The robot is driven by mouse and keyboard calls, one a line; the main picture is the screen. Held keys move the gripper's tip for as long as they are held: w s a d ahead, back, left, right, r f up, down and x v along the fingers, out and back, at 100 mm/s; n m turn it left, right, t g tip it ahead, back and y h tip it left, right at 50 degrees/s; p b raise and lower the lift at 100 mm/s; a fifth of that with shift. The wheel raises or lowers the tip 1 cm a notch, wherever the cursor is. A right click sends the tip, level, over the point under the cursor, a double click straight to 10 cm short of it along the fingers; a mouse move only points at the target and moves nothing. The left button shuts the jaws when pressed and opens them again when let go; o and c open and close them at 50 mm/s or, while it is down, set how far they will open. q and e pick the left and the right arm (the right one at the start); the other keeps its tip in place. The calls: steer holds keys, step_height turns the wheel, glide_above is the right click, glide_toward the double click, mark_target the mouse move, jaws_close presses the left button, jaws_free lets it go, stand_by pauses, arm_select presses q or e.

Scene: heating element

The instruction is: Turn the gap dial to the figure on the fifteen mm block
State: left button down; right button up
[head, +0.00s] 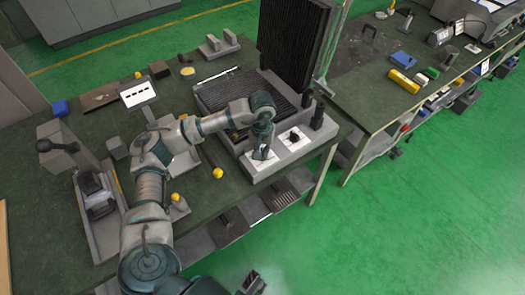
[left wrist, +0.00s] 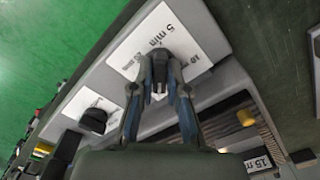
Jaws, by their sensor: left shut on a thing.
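My left gripper (head: 262,153) reaches down to the left dial on the front panel of the press. A block with a white label starting "15" (left wrist: 258,162) is partly in view at the lower right. A dark shape at the head view's bottom edge seems to be my right gripper (head: 252,284); its fingers are unclear.
A second, black dial (head: 294,137) on its own white card is beside the held one. The ribbed upper plate (head: 294,45) stands raised behind. A yellow-ended rod (head: 218,173) lies left of the press. A lever device (head: 95,190) stands on the left of the bench (head: 60,235).

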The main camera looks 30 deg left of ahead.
arm_select(q)
steer(key=shift+w+a+r, duration=0.1)
steer(key=shift+w+r, duration=0.05)
steer(key=shift+r, duration=0.05)
steer(key=c, duration=1.4)
jaws_free()
steer(key=shift+o, duration=1.2)
steer(key=shift+f, duration=0.1)
step_height(320, 180, up, 12)
steer(key=shift+f, duration=0.15)
steer(key=shift+a+f, duration=0.1)
